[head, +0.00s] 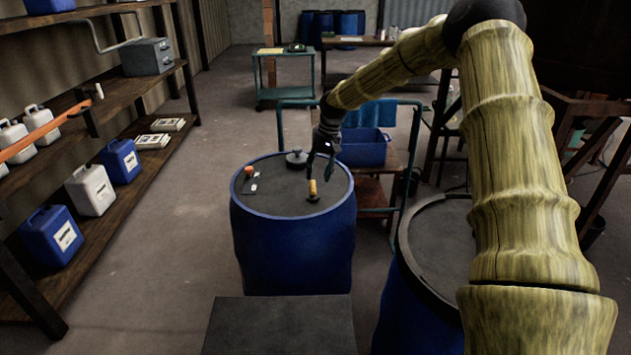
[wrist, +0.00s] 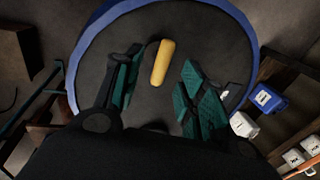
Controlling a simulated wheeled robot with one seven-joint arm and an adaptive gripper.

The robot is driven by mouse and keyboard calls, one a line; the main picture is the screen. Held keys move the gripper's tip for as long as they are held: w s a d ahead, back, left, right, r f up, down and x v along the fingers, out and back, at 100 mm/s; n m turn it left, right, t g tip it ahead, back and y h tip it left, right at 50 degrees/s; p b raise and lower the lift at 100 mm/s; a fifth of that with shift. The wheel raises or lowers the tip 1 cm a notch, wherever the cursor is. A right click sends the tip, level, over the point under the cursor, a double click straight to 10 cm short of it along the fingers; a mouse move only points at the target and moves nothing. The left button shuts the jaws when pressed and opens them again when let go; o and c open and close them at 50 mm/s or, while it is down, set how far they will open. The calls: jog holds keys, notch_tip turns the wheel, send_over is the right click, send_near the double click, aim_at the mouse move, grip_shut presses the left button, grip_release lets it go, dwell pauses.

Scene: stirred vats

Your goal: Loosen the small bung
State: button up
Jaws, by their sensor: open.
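The blue drum (head: 292,245) stands upright with a dark top. Near the right side of its top, a short yellow upright handle (head: 313,187) stands on a small dark round base (head: 313,198). I cannot tell whether this base is the small bung or a tool on it. A larger dark cap (head: 296,157) sits near the far rim. My gripper (head: 321,169) is open above the yellow handle, pointing down. In the wrist view the yellow handle (wrist: 161,63) lies between my open fingers (wrist: 162,68), touching neither as far as I can see; its base is hidden.
An orange-red item (head: 248,170) and a pale label lie at the lid's left. A second blue drum (head: 445,245) stands at right, partly behind my arm. A cart with a blue bin (head: 363,152) is behind. Shelves with jugs (head: 92,190) line the left; the floor between is clear.

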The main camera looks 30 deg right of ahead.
aim_at(313, 184)
jog(key=f, duration=0.1)
jog(key=w+f, duration=0.1)
jog(key=f, duration=0.1)
jog(key=w+f, duration=0.1)
jog(key=shift+w+a+f, duration=0.15)
jog(key=shift+a, duration=0.2)
jog(key=shift+f, duration=0.3)
jog(key=shift+s+r, duration=0.15)
jog(key=shift+s, duration=0.5)
jog(key=shift+w+a+f, duration=0.1)
jog(key=shift+w+f, duration=0.35)
jog(key=shift+f, duration=0.1)
jog(key=shift+s+r, duration=0.2)
jog(key=shift+r, duration=0.05)
jog(key=c, duration=0.4)
grip_shut()
